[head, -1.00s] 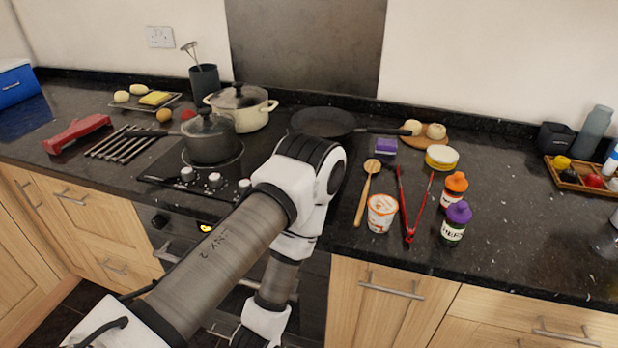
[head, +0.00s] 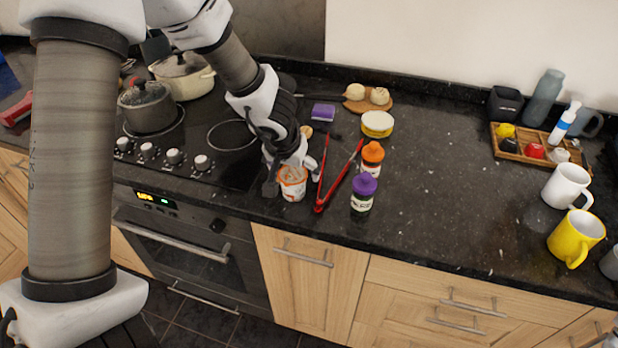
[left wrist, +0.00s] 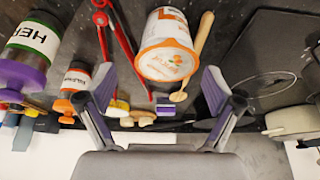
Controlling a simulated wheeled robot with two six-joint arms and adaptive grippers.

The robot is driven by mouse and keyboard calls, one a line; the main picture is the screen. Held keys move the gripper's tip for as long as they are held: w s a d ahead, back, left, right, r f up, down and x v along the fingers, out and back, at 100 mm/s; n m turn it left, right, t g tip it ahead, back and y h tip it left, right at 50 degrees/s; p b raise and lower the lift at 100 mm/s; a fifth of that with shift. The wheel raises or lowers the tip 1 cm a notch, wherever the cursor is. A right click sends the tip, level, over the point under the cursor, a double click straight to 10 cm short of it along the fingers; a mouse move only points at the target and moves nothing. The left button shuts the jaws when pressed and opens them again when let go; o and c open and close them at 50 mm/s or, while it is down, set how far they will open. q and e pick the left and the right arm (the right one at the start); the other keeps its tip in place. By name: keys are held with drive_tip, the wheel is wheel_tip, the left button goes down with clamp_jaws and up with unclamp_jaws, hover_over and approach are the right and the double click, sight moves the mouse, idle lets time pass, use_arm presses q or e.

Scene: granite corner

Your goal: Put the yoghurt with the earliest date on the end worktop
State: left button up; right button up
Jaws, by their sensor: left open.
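One white and orange yoghurt tub (head: 292,184) stands upright on the black worktop (head: 440,190), just right of the hob. No date can be read on it. My left gripper (head: 290,168) is open over the tub, with its fingers at either side in the head view. My right gripper is out of view.
Pots (head: 148,108) are on the hob. A white mug (head: 566,186) and yellow mug (head: 576,235) stand far right. Worktop between is clear.

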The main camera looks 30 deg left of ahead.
sight(293, 174)
use_arm(q)
drive_tip(key=shift+x, duration=0.9)
drive_tip(key=shift+s+a+f+b, duration=0.1)
drive_tip(key=shift+s+a+b, duration=0.05)
drive_tip(key=shift+s+b, duration=0.2)
drive_tip(key=shift+w+a+f+b, duration=0.1)
drive_tip(key=shift+a+f+b, duration=0.1)
drive_tip(key=shift+f+b, duration=0.35)
drive_tip(key=shift+w+a+f+b, duration=0.15)
drive_tip(key=shift+f+b, duration=0.2)
drive_tip(key=shift+f, duration=0.3)
drive_tip(key=shift+w+d+f, duration=0.1)
drive_tip(key=shift+w+f, duration=0.55)
drive_tip(key=shift+w, duration=0.3)
drive_tip(key=shift+s+r, duration=0.3)
drive_tip(key=shift+s, duration=0.15)
drive_tip(key=c, duration=1.3)
drive_tip(key=shift+w+f, duration=0.15)
drive_tip(key=shift+w, duration=0.05)
drive_tip(key=shift+c, duration=0.6)
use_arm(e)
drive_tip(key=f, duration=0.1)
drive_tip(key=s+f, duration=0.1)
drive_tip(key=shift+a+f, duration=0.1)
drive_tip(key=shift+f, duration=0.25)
use_arm(q)
drive_tip(key=shift+s, duration=0.1)
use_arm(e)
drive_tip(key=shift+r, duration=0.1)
